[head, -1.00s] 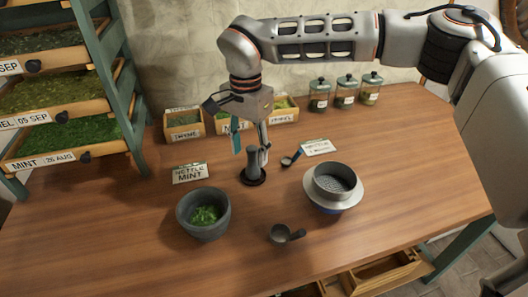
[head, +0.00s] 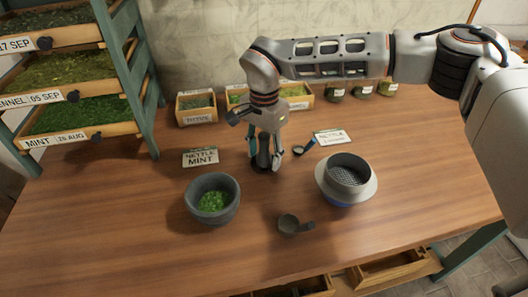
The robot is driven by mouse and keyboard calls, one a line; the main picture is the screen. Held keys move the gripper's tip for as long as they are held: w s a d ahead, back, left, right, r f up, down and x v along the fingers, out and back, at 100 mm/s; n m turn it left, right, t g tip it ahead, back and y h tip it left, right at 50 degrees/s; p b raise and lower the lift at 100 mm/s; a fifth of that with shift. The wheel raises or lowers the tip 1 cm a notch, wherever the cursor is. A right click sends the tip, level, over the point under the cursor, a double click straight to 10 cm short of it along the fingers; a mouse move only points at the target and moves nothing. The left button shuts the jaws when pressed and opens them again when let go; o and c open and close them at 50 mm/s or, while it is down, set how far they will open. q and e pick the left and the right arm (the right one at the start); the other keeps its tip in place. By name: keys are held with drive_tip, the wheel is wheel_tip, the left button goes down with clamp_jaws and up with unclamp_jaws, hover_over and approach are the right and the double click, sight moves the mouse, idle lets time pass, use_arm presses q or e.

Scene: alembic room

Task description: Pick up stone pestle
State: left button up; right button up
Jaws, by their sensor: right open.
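The dark grey stone pestle (head: 263,152) stands upright on a dark round base on the wooden table, behind and right of the mortar. My right gripper (head: 265,162) points down over it, with one finger on each side of the pestle. The fingers are open, and I cannot tell whether either touches it. The grey stone mortar (head: 229,215) holds green chopped leaves. My left gripper is not in view.
A metal sieve (head: 372,193) sits in a bowl to the right. A dark scoop (head: 289,223) lies in front, and a small spoon (head: 304,147) behind. A label card (head: 201,158) stands left of the pestle. Small herb boxes (head: 196,108) and jars line the wall. The table's front left is clear.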

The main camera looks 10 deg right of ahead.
clamp_jaws()
drive_tip(key=shift+r, duration=0.1)
